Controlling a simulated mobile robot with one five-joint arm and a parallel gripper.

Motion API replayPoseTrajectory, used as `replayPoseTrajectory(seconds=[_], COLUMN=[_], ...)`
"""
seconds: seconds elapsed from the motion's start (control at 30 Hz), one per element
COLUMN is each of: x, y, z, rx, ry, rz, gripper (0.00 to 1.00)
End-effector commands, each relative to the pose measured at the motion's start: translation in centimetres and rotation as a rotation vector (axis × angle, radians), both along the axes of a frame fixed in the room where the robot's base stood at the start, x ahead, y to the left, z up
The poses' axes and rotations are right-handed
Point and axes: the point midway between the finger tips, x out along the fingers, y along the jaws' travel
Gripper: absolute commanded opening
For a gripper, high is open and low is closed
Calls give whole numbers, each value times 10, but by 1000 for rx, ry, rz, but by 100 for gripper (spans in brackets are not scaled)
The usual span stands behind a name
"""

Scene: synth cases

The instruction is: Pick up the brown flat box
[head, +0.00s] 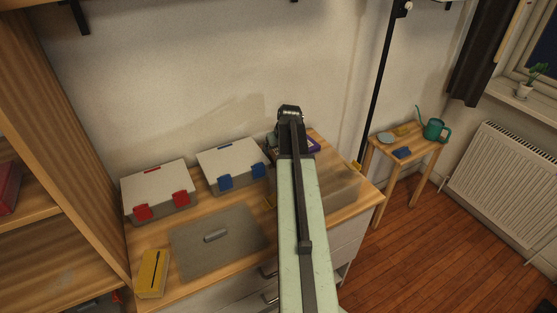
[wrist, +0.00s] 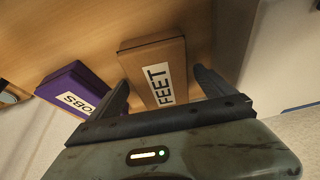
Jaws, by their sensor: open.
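The brown flat box (wrist: 140,62) lies on the wooden surface in the wrist view, with a white label reading "FEET". My gripper (wrist: 160,78) is open, with one dark finger to the left of the box and the other to its right. The box's near end reaches between the fingers; I cannot tell whether either finger touches it. In the head view my arm covers that part of the dresser top, and neither the brown box nor my fingers can be made out.
A purple box (wrist: 78,88) lies close to the left finger, and also shows beside my arm in the head view (head: 314,145). Two white cases, with red clasps (head: 160,190) and blue clasps (head: 232,163), stand left.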

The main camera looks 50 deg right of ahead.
Motion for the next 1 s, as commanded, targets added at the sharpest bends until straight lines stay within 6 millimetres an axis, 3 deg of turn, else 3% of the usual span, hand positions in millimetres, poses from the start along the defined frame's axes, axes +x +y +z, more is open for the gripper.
replayPoseTrajectory(seconds=[0.03,0.23,0.4,0.5,0.77,1.0], x=[2,2,2,2,2,3], y=[-1,0,0,0,0,1], z=[-7,-3,-3,-3,1,35], rx=[0,0,0,0,0,0], ry=[0,0,0,0,0,0], rz=[0,0,1,1,1,2], gripper=[94,91,44,22,22,22])
